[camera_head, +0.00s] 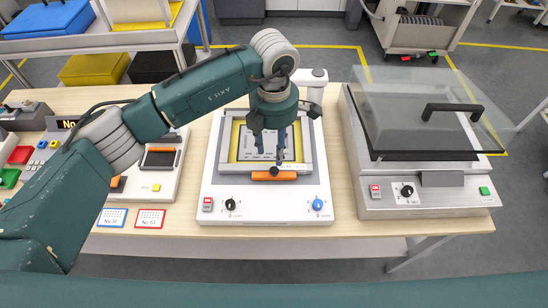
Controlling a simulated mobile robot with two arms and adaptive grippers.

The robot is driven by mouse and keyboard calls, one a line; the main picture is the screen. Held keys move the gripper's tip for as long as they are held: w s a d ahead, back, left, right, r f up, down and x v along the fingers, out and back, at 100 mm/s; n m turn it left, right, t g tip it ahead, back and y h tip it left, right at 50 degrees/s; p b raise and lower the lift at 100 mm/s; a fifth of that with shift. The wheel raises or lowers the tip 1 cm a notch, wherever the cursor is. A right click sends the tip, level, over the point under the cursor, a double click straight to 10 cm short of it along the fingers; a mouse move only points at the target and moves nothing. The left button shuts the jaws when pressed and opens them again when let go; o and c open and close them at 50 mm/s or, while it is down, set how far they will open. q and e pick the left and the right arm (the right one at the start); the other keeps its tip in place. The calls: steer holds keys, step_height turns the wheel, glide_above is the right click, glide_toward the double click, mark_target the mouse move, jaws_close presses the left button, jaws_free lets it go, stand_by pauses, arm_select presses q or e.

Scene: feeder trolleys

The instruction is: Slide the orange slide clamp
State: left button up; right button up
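The orange slide clamp (268,177) is a short orange bar at the front edge of the grey frame on the white middle machine (264,203). A small dark knob stands at its middle. The frame surrounds a yellow-bordered panel (236,142). My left gripper (272,152) points down over the panel, just behind the clamp in the picture. Its fingers look apart with nothing between them, and they partly hide the panel. I cannot tell whether a fingertip touches the knob or frame. My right gripper is not in view.
A machine with a raised clear lid (440,95) and black handle stands right. Another device (150,185) with an orange bar lies left, partly behind my arm. Cards (150,218) lie at the table's front. Bare tabletop (340,212) separates the middle and right machines.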

arm_select(q)
steer(key=shift+r, duration=1.55)
